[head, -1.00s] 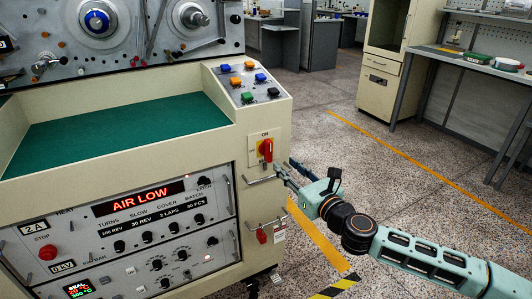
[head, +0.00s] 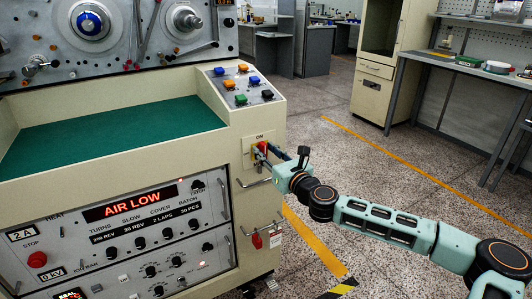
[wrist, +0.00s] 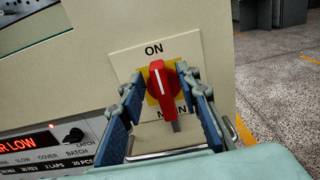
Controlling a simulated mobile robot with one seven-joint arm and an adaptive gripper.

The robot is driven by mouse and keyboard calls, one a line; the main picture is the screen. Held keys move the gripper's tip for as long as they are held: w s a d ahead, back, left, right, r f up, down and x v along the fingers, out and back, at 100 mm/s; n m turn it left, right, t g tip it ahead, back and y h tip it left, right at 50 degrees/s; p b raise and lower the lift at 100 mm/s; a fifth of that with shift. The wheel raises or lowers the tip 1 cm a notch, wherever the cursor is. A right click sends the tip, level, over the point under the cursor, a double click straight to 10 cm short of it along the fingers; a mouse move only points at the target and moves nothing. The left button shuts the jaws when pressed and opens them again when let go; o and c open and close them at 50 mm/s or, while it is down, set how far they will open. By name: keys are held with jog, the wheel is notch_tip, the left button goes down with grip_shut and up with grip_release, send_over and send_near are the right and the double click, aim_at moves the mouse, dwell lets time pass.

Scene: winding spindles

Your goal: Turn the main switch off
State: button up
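The main switch is a red rotary handle (wrist: 157,80) on a yellow square, set in a pale plate (wrist: 190,46) on the cabinet's front. Its white line points up, slightly left, toward the word ON; a lower label is partly hidden. In the wrist view my gripper (wrist: 164,88) is open, with one blue-grey finger on each side of the handle. The handle lies between the fingertips; I cannot tell whether they touch it.
A metal bar handle (wrist: 175,152) sticks out just below the switch plate. A sloped panel of coloured buttons (head: 240,84) is above the switch. A red padlock-like tag (head: 257,241) hangs lower down. The display (head: 130,206) reads AIR LOW. Open floor lies to the right.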

grip_shut()
jog(key=shift+n, duration=0.3)
jog(key=n, duration=0.3)
jog(key=shift+s+a+f+n+b, duration=0.1)
jog(key=shift+s+a+n+b, duration=0.1)
jog(key=shift+a+n+b, duration=0.15)
jog(key=n, duration=0.3)
jog(key=shift+s+a+f+n+b, duration=0.15)
jog(key=shift+a+n+b, duration=0.1)
jog(key=shift+b, duration=0.1)
jog(key=n, duration=0.3)
jog(key=n+b, duration=0.1)
jog(key=n, duration=0.1)
jog(key=shift+s+a+f, duration=0.15)
jog(key=shift+f, duration=0.2)
jog(key=shift+f+n+b, duration=0.2)
jog(key=shift+n+b, duration=0.1)
jog(key=shift+n, duration=0.95)
jog(key=shift+f+n+b, duration=0.15)
jog(key=shift+n+b, duration=0.15)
jog(key=shift+n, duration=0.95)
